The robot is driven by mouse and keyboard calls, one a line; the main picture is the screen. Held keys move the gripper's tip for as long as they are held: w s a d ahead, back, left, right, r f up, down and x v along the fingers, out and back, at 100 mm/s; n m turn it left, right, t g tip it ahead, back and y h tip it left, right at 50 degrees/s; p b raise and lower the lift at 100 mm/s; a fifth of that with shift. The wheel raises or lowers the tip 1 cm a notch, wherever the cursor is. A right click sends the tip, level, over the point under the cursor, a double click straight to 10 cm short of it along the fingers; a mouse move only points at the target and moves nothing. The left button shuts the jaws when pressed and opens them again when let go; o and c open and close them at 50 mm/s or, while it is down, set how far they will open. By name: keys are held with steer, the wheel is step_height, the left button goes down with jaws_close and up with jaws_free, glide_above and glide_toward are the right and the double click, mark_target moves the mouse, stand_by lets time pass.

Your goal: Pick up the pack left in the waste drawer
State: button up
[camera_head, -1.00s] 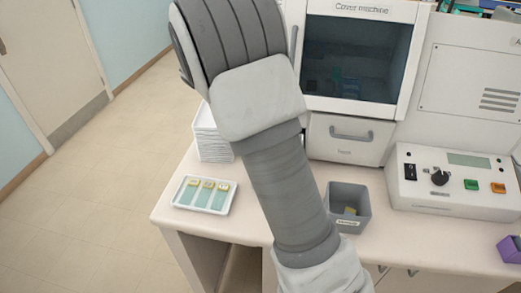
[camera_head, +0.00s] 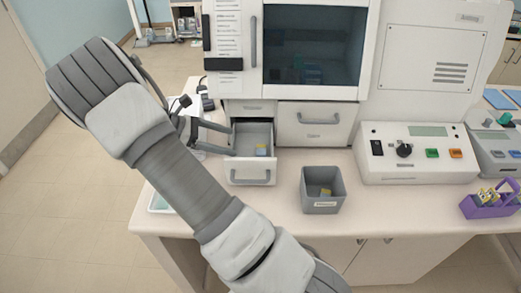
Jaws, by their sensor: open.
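The fingers are open and hold nothing that I can see. The pack appears a little to the right of the fingertips, and I cannot tell the exact depth between them.
A grey bin (camera_head: 322,205) with a yellow item inside stands on the counter in front of the machine. A closed drawer (camera_head: 314,135) is right of the open one. A control box (camera_head: 415,172) and purple rack (camera_head: 488,209) stand further right. My arm partly hides a tray (camera_head: 160,203).

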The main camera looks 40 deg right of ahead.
mark_target(261, 149)
steer(key=x, duration=0.9)
steer(key=shift+d+p, duration=0.1)
steer(key=shift+p, duration=0.2)
steer(key=c, duration=1.5)
